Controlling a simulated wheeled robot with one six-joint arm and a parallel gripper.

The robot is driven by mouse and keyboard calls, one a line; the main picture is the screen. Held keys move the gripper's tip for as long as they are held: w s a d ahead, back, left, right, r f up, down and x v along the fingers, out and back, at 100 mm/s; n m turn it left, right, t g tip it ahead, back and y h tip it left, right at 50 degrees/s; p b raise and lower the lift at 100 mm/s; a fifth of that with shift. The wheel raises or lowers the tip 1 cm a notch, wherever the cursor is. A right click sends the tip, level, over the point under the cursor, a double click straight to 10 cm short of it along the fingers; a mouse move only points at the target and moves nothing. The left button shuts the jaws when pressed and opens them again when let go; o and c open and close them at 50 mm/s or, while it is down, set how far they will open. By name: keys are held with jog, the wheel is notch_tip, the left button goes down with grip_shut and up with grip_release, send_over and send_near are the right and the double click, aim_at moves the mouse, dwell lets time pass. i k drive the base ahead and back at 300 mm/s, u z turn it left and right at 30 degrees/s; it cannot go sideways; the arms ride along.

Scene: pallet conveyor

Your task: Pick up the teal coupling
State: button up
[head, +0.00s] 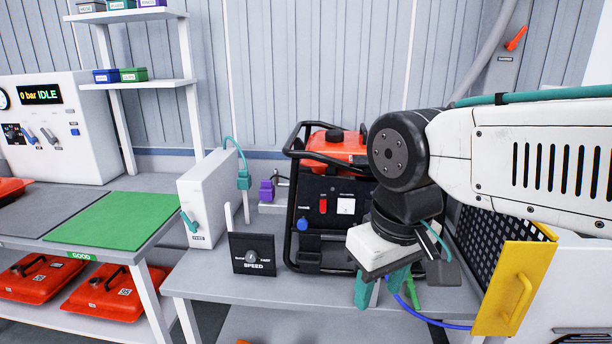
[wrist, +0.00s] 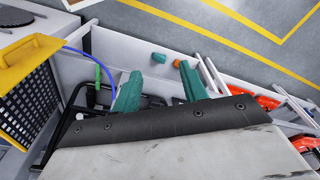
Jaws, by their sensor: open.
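A small teal piece (wrist: 158,58), which looks like the teal coupling, lies beyond my fingertips in the wrist view, beside a small orange piece (wrist: 177,63). I cannot tell what surface it rests on. I cannot make it out in the head view. My gripper (head: 380,285) points down over the right part of the grey bench, in front of the generator. Its two teal fingers are apart with nothing seen between them; they also show in the wrist view (wrist: 160,76). The gripper is apart from the teal piece.
The black-framed red generator (head: 330,190) stands behind my gripper. A SPEED panel (head: 253,254) and a white box (head: 207,200) with a teal plug (head: 244,180) stand left. A yellow-handled panel (head: 514,290) and blue cable (head: 430,319) are right. The bench's front left is clear.

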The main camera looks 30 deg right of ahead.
aim_at(244, 181)
jog(key=u, duration=0.25)
jog(key=k, duration=0.5)
jog(key=u, duration=1.15)
jog(key=i, duration=1.55)
jog(key=z, duration=0.45)
jog(key=i, duration=0.85)
jog(key=z, duration=1.35)
jog(key=i, duration=0.7)
jog(key=z, duration=0.7)
